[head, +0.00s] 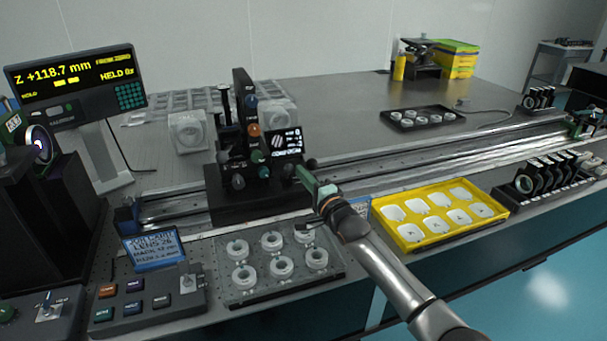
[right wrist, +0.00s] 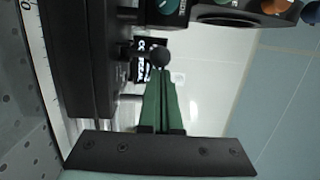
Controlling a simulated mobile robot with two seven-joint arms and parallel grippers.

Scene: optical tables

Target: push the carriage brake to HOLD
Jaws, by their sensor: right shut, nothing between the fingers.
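The black carriage (head: 258,203) sits on the long rail and carries an upright post with several coloured knobs. A black ball knob (head: 312,162) stands out at its right side and looks like the brake lever's end. In the right wrist view, the ball knob (right wrist: 160,57) is just beyond my fingertips, with a small black-and-white label (right wrist: 143,70) beside it. My right gripper (head: 300,171) has green fingers, shut and empty, with tips close to the knob; I cannot tell whether they touch. The lever's setting is not readable. My left gripper is out of view.
A tray of white ring parts (head: 228,292) lies in front of the carriage. A yellow tray (head: 408,243) lies right of my forearm. A readout (head: 75,80) showing "Z +118.7 mm" and "HELD 0x" stands at left. The rail (head: 420,158) is clear to the right.

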